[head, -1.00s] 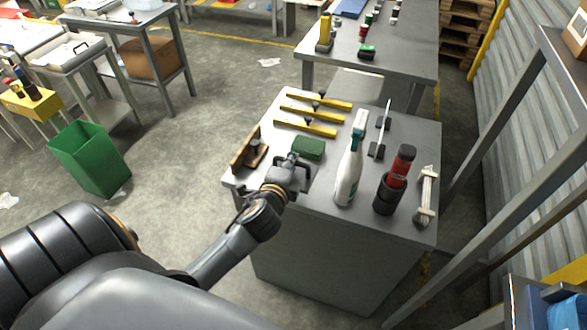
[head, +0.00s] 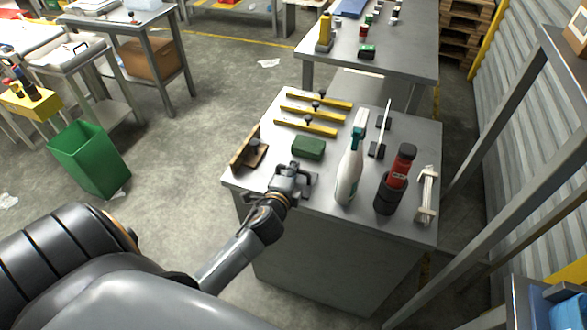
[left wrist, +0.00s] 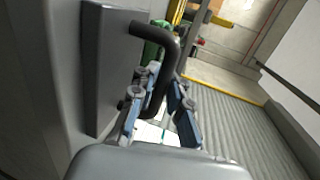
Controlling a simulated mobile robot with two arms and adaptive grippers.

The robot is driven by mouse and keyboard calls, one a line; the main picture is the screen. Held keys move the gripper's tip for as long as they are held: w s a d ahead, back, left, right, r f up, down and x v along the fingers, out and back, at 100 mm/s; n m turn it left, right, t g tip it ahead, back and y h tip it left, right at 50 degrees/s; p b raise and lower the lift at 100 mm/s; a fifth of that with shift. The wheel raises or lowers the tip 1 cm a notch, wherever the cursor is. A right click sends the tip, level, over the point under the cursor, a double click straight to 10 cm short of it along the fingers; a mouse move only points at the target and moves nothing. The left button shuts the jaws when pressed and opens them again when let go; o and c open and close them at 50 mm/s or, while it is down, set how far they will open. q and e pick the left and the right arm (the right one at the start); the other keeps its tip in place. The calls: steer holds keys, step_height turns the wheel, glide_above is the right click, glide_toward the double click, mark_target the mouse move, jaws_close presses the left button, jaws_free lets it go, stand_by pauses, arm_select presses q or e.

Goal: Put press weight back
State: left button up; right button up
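The press weight (left wrist: 105,75) is a grey slab with a dark bent handle. It fills the left side of the left wrist view. In the head view its plate (head: 310,183) shows at the near edge of the workbench, partly hidden by my gripper. My left gripper (head: 288,172) is at the weight. In the left wrist view its blue-padded fingers (left wrist: 162,95) lie on both sides of the handle, close against it near their tips. Whether the slab touches the bench is hard to see. My right gripper is not in view.
A green block (head: 308,148) and a brown wooden piece (head: 249,154) are close to the gripper. A spray bottle (head: 348,172), a black holder with a red tube (head: 390,190) and a white rack (head: 427,195) stand right. Yellow bars (head: 307,126) lie at the back.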

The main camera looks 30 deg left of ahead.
arm_select(q)
steer(key=o, duration=0.3)
